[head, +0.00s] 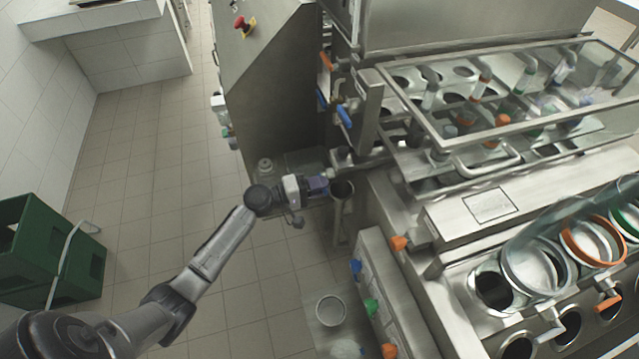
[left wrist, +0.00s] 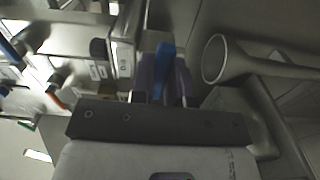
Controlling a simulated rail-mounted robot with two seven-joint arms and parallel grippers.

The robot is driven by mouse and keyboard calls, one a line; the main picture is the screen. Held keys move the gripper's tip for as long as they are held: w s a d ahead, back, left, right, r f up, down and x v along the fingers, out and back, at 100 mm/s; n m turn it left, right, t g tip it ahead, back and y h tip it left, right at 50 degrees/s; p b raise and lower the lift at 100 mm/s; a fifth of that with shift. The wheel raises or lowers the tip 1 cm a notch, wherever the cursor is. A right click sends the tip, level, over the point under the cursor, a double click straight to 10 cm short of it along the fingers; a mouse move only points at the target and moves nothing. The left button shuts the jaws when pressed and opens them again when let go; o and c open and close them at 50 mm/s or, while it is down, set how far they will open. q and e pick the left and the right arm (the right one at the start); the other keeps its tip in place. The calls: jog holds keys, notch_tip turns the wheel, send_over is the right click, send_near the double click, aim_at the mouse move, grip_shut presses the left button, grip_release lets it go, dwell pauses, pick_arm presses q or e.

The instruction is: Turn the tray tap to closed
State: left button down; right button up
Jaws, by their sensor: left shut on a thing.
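My left gripper (head: 318,186) reaches in from the left to the machine's side, beside an open-topped metal pipe (head: 341,190). In the left wrist view, the purple fingers of the left gripper (left wrist: 164,85) are shut on a blue tap handle (left wrist: 163,62), whose upper part shows between them. In the head view the gripper hides this handle. No label shows whether it is the tray tap, and I cannot tell its open or closed position. My right gripper is not in view.
Other blue (head: 344,116) and orange (head: 326,62) tap handles sit above the gripper on the machine. The pipe mouth (left wrist: 214,59) is close on the right in the wrist view. A green crate (head: 50,250) stands at left. The tiled floor between is clear.

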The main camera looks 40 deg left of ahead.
pick_arm(q)
jog(key=shift+r+n, duration=0.1)
jog(key=shift+n, duration=0.3)
jog(key=c, duration=1.1)
grip_release()
jog(key=shift+s, duration=0.1)
jog(key=v, duration=1.3)
jog(key=shift+s+a, duration=0.25)
jog(key=shift+a, duration=0.05)
jog(key=shift+d, duration=0.1)
